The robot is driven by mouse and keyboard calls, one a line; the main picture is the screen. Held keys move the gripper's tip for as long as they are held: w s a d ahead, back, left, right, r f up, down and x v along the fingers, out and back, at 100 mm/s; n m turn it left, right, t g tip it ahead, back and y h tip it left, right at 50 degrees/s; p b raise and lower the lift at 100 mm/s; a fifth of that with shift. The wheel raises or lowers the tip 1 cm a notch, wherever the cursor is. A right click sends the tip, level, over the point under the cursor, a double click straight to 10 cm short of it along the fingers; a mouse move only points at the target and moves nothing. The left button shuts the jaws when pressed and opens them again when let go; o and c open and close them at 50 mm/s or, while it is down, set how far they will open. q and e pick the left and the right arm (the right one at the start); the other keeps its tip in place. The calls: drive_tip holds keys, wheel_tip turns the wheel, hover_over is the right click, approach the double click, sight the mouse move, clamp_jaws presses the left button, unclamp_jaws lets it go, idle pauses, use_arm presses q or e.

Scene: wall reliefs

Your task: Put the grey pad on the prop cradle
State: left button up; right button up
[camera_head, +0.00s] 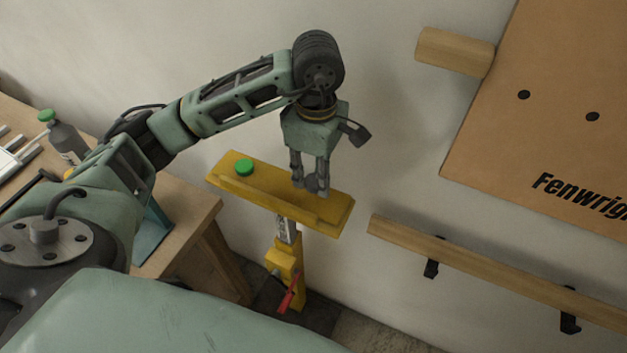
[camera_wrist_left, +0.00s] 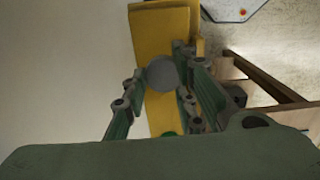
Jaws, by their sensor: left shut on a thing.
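The prop cradle (camera_head: 275,197) is a yellow trough-like head on a yellow post, standing by the wall. My left gripper (camera_head: 309,188) points down over the right half of the cradle and is shut on the grey pad (camera_head: 312,183). In the left wrist view the round grey pad (camera_wrist_left: 163,74) sits between the fingers, with the yellow cradle (camera_wrist_left: 165,25) behind it. I cannot tell whether the pad touches the cradle. A green round pad (camera_head: 244,167) lies on the cradle's left half. My right gripper is not in view.
A wooden workbench (camera_head: 190,215) with a grey bottle (camera_head: 65,138) stands at left. A wooden rail (camera_head: 480,268) on black brackets and a brown panel (camera_head: 545,110) are at right. A wooden peg (camera_head: 455,52) sticks out near the panel. A red lever (camera_head: 288,292) is on the post.

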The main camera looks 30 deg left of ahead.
sight(316, 178)
use_arm(q)
wheel_tip(316, 178, down, 3)
drive_tip(key=shift+f+p, duration=0.2)
drive_tip(key=shift+p, duration=0.4)
drive_tip(key=shift+f, duration=0.45)
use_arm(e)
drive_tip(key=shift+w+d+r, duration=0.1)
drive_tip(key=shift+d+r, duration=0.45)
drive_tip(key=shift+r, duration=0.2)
use_arm(q)
drive_tip(key=shift+f, duration=0.15)
drive_tip(key=o, duration=0.8)
drive_tip(key=shift+c, duration=0.2)
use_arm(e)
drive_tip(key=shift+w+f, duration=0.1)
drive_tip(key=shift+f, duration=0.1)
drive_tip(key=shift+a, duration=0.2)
